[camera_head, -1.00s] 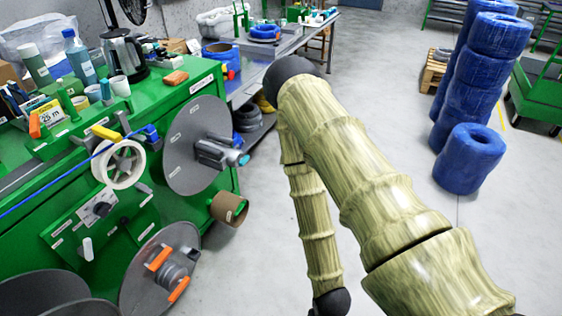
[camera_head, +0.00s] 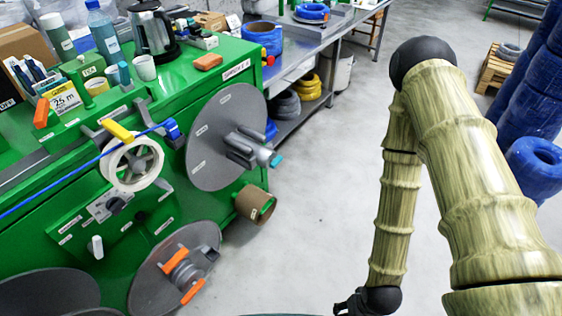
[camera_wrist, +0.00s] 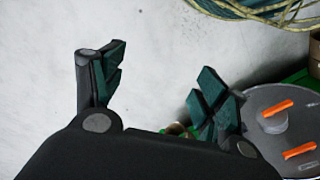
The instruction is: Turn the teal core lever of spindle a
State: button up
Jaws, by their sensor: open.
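The teal lever (camera_head: 276,160) is a small teal tip at the end of the grey core of the upper grey spindle disc (camera_head: 212,148), on the front of the green machine. My gripper (camera_wrist: 157,88) is open and empty, with its teal finger pads spread wide over bare floor in the wrist view. In the head view only part of my gripper (camera_head: 348,304) shows at the bottom edge, right of the machine and well apart from the lever. The teal lever is not visible in the wrist view.
A lower spindle disc (camera_head: 150,285) with orange levers (camera_head: 193,291) sits below; a disc with orange levers (camera_wrist: 278,107) shows in the wrist view. A brown cardboard core (camera_head: 254,204) sticks out between. A blue cable (camera_head: 80,170) crosses the machine. The floor to its right is clear.

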jog(key=w+a+f+n+t+y+b, duration=0.1)
jog(key=w+a+f+t+y+b, duration=0.15)
jog(key=w+b, duration=0.4)
jog(key=w+a+f+n+t+y+b, duration=0.1)
jog(key=w+a+f+b, duration=0.2)
jog(key=w, duration=0.6)
jog(key=n+t+y+b, duration=0.6)
jog(key=n+y+b, duration=0.35)
jog(key=b, duration=1.75)
send_near(279, 163)
jog(key=shift+m+y, duration=0.25)
jog(key=shift+y, duration=0.05)
jog(key=shift+b+x, duration=2.3)
jog(key=shift+x, duration=2.55)
jog(key=shift+f, duration=0.15)
jog(key=c, duration=1)
